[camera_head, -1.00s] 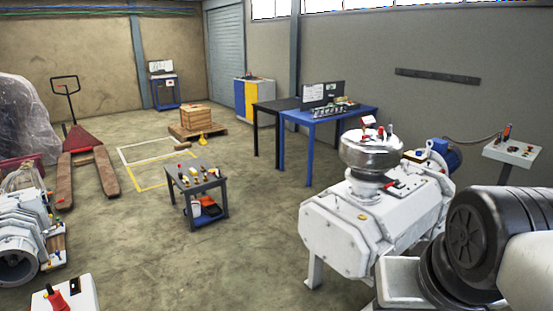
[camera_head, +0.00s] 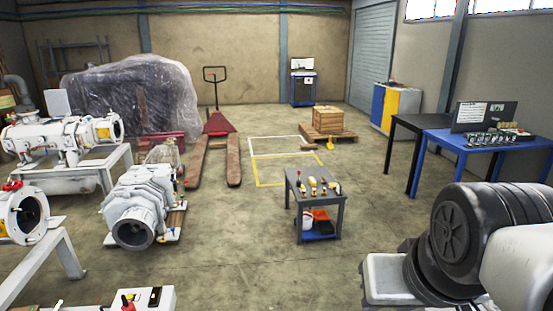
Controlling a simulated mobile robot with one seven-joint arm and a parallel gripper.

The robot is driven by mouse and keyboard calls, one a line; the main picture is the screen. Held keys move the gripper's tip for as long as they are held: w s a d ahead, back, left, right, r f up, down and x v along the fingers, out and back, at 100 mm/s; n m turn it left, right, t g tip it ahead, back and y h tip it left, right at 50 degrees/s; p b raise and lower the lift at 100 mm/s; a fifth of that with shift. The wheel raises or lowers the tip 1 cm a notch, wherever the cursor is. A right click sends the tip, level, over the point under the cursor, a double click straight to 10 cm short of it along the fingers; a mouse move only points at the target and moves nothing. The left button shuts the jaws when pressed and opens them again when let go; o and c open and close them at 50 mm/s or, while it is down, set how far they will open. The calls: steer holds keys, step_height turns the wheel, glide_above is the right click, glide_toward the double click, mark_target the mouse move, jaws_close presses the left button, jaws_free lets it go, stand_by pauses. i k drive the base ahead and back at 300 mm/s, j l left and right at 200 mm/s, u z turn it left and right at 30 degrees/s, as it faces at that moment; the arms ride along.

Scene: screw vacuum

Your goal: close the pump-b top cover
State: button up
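My gripper is not in view; only black and white links of my own arm show at the lower right. Several pale machines that look like pumps stand at the left: a long one on a stand (camera_head: 60,140), a grey-white one on the floor (camera_head: 140,205), and one with a round open flange (camera_head: 22,215) cut by the left edge. I cannot tell which of them, if any, is pump-b.
A small tool cart (camera_head: 316,205) stands mid-floor. Behind it are a pallet with a wooden crate (camera_head: 327,118) and a red pallet jack (camera_head: 218,123). A blue table (camera_head: 470,145) is at the right. A control box (camera_head: 145,299) is at the bottom. Floor around the cart is clear.

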mark_target(57, 102)
steer(key=i+l+u, duration=0.15)
steer(key=i+u, duration=0.15)
steer(key=i, duration=1.25)
steer(key=i+z, duration=0.25)
steer(key=i, duration=0.2)
steer(key=i+z, duration=0.25)
steer(key=i, duration=0.25)
steer(key=i+j+z, duration=0.25)
steer(key=i, duration=0.2)
steer(key=i+l+z, duration=0.15)
steer(key=i+z, duration=0.6)
steer(key=i+j+z, duration=0.1)
steer(key=i+z, duration=0.7)
steer(key=i, duration=1.1)
steer(key=i+j+u, duration=0.1)
steer(key=i+u, duration=0.65)
steer(key=i+l+u, duration=0.2)
steer(key=i+u, duration=0.15)
steer(key=i, duration=0.15)
steer(key=i+j+u, duration=0.15)
steer(key=i+u, duration=0.6)
steer(key=i+l+u, duration=0.1)
steer(key=i+u, duration=0.45)
steer(key=i, duration=1.45)
steer(key=i+u, duration=0.15)
steer(key=i, duration=0.35)
steer(key=i+l+u, duration=0.15)
steer(key=i, duration=0.35)
steer(key=i+u, duration=0.2)
steer(key=i, duration=0.3)
